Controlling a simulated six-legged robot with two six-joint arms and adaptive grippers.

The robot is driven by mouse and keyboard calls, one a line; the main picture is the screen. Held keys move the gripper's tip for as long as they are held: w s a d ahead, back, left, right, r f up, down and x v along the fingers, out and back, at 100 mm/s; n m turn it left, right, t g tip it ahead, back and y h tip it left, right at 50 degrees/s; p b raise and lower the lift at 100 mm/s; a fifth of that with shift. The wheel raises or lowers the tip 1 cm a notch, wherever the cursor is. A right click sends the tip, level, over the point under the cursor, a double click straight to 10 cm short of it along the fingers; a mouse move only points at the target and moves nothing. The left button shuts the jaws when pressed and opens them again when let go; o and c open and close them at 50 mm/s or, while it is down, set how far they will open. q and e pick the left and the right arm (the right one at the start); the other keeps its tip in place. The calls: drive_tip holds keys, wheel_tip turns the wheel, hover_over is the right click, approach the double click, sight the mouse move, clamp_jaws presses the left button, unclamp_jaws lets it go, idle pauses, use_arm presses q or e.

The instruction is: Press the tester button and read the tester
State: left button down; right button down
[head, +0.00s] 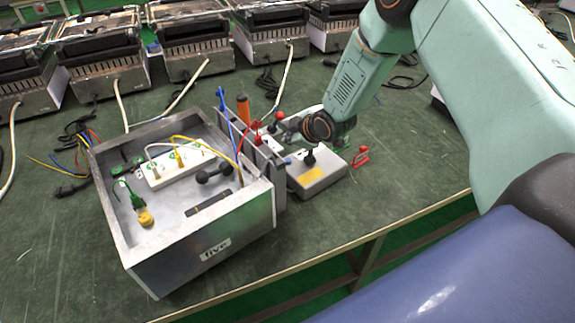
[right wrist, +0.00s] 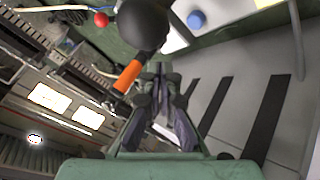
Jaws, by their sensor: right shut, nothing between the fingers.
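A small grey box (head: 318,180) with a yellow label and a black ball-topped lever (head: 309,157) stands right of the open metal case; it looks like the tester. A blue round button (right wrist: 196,19) shows on a pale surface at the top of the right wrist view. My right gripper (right wrist: 160,85) is shut and empty, its fingertips below a large black ball (right wrist: 143,25) in that view. I cannot make out a tester reading. My left gripper is not in view.
The open metal case (head: 200,262) holds a white socket strip (head: 172,172) and clips. An orange handle (head: 243,108) and red-topped levers stand near my right gripper. A red clip (head: 361,157) lies on the green table. Several heaters line the back; the table's right front is clear.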

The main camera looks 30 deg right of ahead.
sight(289, 162)
wheel_tip(289, 162, down, 3)
drive_tip(key=shift+d+f+b, duration=0.15)
drive_tip(key=shift+f+b, duration=0.05)
drive_tip(key=shift+b, duration=0.95)
drive_tip(key=shift+f+b, duration=0.5)
drive_tip(key=shift+f, duration=0.3)
drive_tip(key=shift+r, duration=0.1)
drive_tip(key=shift+f, duration=0.45)
